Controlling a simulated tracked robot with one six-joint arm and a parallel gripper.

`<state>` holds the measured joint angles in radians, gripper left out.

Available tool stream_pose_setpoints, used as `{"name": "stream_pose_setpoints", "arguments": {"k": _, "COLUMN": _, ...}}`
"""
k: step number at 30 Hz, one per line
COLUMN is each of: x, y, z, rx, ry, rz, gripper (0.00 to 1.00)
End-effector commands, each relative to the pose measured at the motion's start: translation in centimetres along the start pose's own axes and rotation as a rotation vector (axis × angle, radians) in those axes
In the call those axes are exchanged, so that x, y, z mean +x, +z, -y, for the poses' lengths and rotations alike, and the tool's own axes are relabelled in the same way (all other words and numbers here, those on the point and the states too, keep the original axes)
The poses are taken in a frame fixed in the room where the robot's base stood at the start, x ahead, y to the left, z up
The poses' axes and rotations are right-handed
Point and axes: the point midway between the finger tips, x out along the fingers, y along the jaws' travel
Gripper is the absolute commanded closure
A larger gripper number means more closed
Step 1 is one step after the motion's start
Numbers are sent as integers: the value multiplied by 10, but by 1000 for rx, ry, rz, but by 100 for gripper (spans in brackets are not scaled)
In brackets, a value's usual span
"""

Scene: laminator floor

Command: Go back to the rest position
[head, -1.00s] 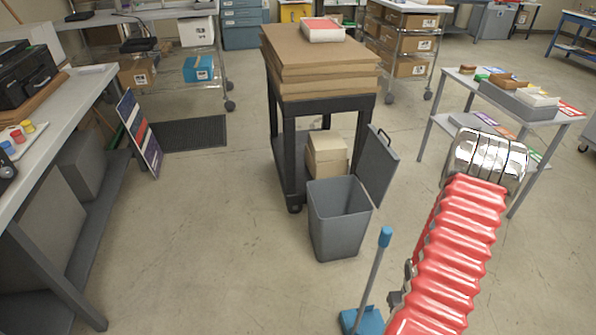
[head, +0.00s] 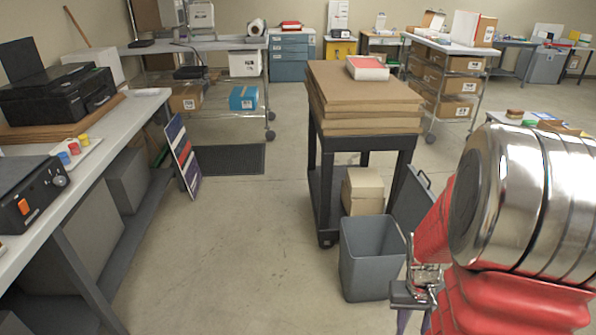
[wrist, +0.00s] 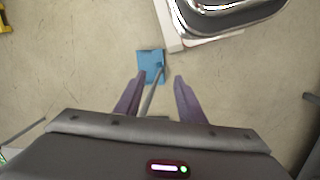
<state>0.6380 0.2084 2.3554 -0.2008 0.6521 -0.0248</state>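My gripper (wrist: 160,79) shows in the wrist view with its two purple fingers spread apart and nothing clasped between them. Below it on the floor is a blue dustpan (wrist: 150,61) with a thin upright handle, seen between the fingers. In the head view my red ribbed arm with its chrome joint fills the lower right. Only a bit of the wrist end shows there, and the fingers are mostly hidden or cut off.
A grey bin (head: 368,262) stands close to my arm, before a dark cart (head: 366,128) stacked with brown board. A long grey bench (head: 75,160) runs along the left. A side table (head: 497,118) is partly hidden behind my arm.

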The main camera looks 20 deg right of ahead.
Motion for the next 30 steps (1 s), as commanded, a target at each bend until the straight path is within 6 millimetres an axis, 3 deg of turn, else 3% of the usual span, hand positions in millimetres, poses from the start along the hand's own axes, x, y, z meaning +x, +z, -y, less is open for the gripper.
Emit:
{"name": "stream_pose_setpoints", "arguments": {"k": 9, "x": -67, "y": 18, "z": 45, "rx": -34, "ry": -19, "rz": -65, "gripper": 64}}
{"name": "stream_pose_setpoints", "arguments": {"k": 30, "x": -182, "y": 74, "z": 135, "rx": -200, "ry": -111, "rz": -314, "gripper": 64}}
